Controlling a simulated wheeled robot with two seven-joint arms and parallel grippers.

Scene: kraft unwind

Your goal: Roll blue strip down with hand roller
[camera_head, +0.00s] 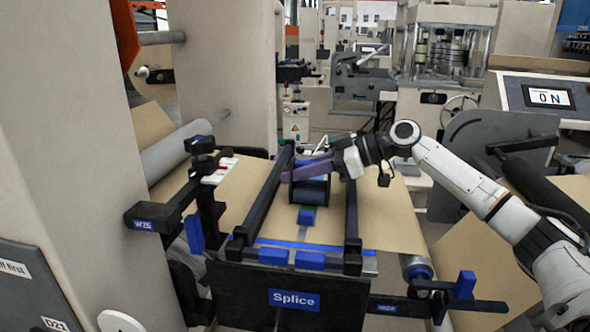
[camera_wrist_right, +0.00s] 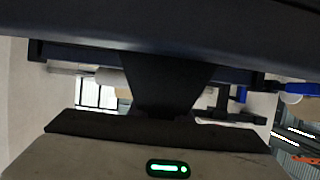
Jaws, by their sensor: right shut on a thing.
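The hand roller (camera_head: 310,190) has a dark blue cylinder and a long purple-blue part on top. My right gripper (camera_head: 338,163) is shut on it at the upper right side, over the splice table. The blue strip (camera_head: 330,247) lies across the kraft web near the table's front edge, nearer the viewer than the roller. Whether the roller touches the web is hard to tell. In the right wrist view a large dark bar (camera_wrist_right: 170,30) fills the top, with dark gripper parts (camera_wrist_right: 165,85) below it. My left gripper is out of view.
Black side rails (camera_head: 352,205) flank the splice table. A blue block (camera_head: 306,216) sits in front of the roller, and two blue blocks (camera_head: 310,260) stand at the front edge. The Splice panel (camera_head: 293,300) is below. A display (camera_head: 548,97) at right reads 0 N.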

